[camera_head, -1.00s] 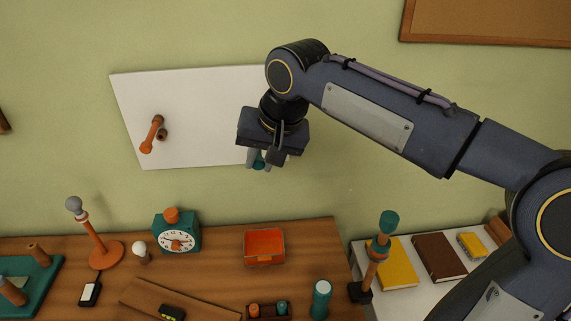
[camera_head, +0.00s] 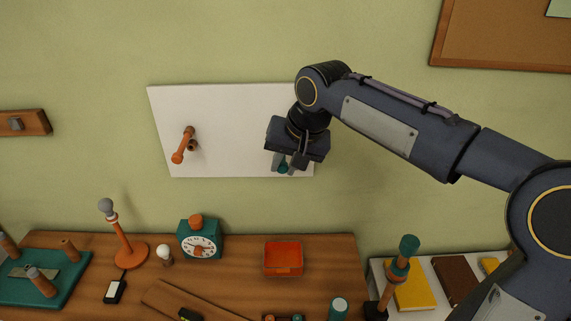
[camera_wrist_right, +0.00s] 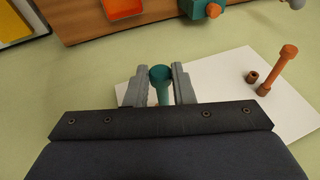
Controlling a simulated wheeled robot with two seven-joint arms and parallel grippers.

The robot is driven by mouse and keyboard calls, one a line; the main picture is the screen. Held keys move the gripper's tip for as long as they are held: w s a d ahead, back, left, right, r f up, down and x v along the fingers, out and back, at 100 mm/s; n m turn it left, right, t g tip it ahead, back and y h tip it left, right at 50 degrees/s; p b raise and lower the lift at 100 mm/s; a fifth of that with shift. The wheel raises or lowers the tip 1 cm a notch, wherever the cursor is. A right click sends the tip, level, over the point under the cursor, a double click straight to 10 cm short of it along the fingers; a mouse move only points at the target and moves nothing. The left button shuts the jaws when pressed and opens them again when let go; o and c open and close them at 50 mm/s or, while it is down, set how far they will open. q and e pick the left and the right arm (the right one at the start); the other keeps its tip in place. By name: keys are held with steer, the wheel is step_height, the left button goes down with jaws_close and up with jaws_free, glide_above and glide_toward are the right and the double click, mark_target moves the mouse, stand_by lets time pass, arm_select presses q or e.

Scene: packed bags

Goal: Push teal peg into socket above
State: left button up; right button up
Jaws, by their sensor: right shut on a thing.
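A teal peg (camera_head: 283,168) is between the fingers of my right gripper (camera_head: 284,166), in front of the lower right part of the white wall board (camera_head: 233,112). In the right wrist view, the right gripper (camera_wrist_right: 161,82) is shut on the teal peg (camera_wrist_right: 161,86), its round head facing the camera. The peg's far end and any socket near it are hidden by the gripper, so I cannot tell whether it touches the board. On the board's left, an orange peg (camera_head: 183,147) sticks out beside a short brown socket (camera_head: 193,146). My left gripper is not in view.
A wooden desk (camera_head: 240,285) stands below the board, with a teal clock (camera_head: 200,240), an orange tray (camera_head: 283,258) and an orange lamp-like stand (camera_head: 127,250). A white shelf with books (camera_head: 415,286) is at right.

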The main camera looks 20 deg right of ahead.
steer(key=shift+w+d, duration=0.2)
steer(key=shift+w, duration=0.45)
steer(key=shift+p, duration=0.6)
stand_by(1.0)
steer(key=shift+w+d+p, duration=0.25)
steer(key=shift+w+p, duration=0.35)
steer(key=shift+w, duration=0.2)
steer(key=shift+w+d+p, duration=0.2)
steer(key=shift+w+p, duration=0.35)
steer(key=shift+w, duration=0.25)
steer(key=o, duration=1)
steer(key=v, duration=0.7)
steer(key=shift+s+r+b, duration=0.15)
steer(key=shift+r+b, duration=0.15)
